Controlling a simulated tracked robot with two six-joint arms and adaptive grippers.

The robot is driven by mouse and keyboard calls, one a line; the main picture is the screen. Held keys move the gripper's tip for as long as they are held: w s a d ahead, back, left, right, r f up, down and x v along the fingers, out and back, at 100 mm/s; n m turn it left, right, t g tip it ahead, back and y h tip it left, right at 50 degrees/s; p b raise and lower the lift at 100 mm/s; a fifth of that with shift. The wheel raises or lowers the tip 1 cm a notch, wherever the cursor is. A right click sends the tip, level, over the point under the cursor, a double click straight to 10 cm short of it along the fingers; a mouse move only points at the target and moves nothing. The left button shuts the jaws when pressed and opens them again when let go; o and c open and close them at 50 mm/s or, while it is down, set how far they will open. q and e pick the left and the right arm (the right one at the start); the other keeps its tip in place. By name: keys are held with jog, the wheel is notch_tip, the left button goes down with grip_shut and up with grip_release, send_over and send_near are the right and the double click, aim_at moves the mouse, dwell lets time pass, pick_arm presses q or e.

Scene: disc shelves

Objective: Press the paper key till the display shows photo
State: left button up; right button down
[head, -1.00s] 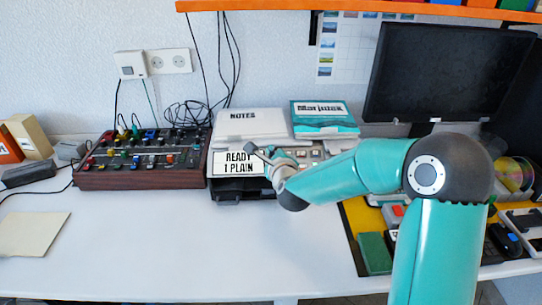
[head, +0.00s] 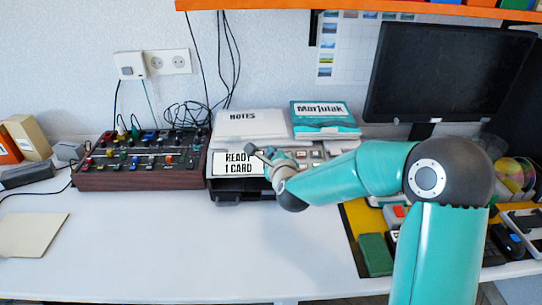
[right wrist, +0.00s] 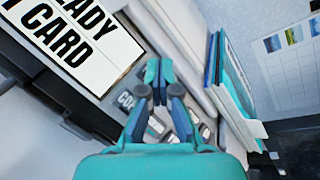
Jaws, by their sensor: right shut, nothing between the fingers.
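The printer (head: 245,196) stands at the back of the desk, with its white display (head: 228,164) on the front left. The display reads "READY 1 CARD", and part of it shows large in the right wrist view (right wrist: 65,35). A row of keys (head: 316,154) runs to the right of the display. My right gripper (head: 254,149) is shut and empty, its tips over the left end of the key panel beside the display. In the right wrist view its fingertips (right wrist: 158,70) hide the key under them. A key label starting "CO" (right wrist: 125,100) shows beside them. My left gripper is not in view.
A mixer with coloured knobs (head: 140,178) stands to the left. A black monitor (head: 445,75) stands at right. The front middle of the desk is clear.

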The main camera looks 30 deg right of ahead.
jog(key=shift+s+a+r, duration=0.2)
jog(key=shift+s+r, duration=0.15)
jog(key=shift+r, duration=0.35)
jog(key=shift+r, duration=0.1)
jog(key=r, duration=0.1)
jog(key=s+a+r+p, duration=0.1)
jog(key=s+r+p, duration=0.1)
jog(key=r, duration=0.1)
jog(key=shift+a+r, duration=0.1)
jog(key=shift+a, duration=0.05)
dwell(0.9)
